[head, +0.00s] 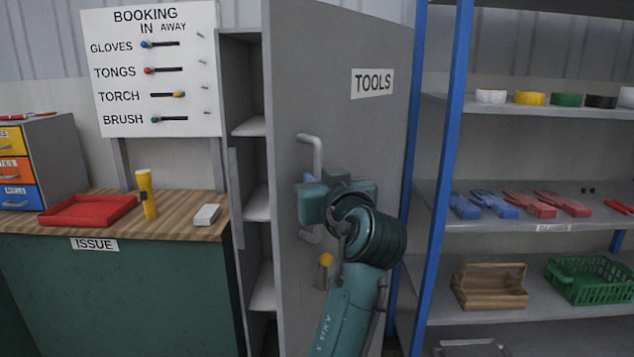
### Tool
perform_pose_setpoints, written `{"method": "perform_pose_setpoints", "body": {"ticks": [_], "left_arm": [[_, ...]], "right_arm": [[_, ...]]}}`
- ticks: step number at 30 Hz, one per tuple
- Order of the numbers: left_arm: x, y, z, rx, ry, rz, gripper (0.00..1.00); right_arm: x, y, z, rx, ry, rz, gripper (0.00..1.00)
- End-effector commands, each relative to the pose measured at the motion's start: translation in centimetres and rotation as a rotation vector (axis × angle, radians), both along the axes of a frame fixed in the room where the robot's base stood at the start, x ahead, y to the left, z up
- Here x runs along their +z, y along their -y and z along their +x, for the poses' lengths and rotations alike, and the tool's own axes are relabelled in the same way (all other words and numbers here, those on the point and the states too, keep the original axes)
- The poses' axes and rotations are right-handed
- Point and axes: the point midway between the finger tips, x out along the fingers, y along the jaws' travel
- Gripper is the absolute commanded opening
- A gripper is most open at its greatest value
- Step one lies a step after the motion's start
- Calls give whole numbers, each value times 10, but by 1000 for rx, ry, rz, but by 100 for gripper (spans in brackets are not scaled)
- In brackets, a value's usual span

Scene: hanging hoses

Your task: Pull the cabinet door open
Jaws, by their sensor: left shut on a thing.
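The grey cabinet door (345,110), labelled TOOLS, stands partly open in the head view. Its left edge is swung out toward me, and cabinet shelves (258,203) show in the gap at its left. A pale vertical bar handle (317,150) is on the door. My left gripper (312,200) is shut on the handle's middle, which it hides; the handle's top and bottom ends show above and below it. A yellow round tag (326,259) hangs at the lock below the handle. My right gripper is not in view.
A blue-framed rack (448,140) stands close to the door's right side, with gloves, a wooden carrier (490,287) and a green crate (590,281). At left, the issue counter (100,245) holds a red tray (88,210), a yellow torch (147,195) and a pale block (207,215).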

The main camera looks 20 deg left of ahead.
Motion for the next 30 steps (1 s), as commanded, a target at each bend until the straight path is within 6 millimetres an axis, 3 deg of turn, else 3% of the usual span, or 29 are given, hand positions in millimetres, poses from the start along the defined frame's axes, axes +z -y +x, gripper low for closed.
{"method": "perform_pose_setpoints", "body": {"ticks": [14, 15, 21, 30], "left_arm": [[4, 3, 1, -10, 9, 4, 0], [4, 3, 1, -10, 10, 4, 15], [3, 2, 1, -7, 6, 2, 31], [4, 0, 1, -3, 4, 2, 32]], "right_arm": [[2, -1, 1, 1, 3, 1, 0], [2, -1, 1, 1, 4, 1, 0], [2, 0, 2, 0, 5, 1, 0], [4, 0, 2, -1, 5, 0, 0]]}}
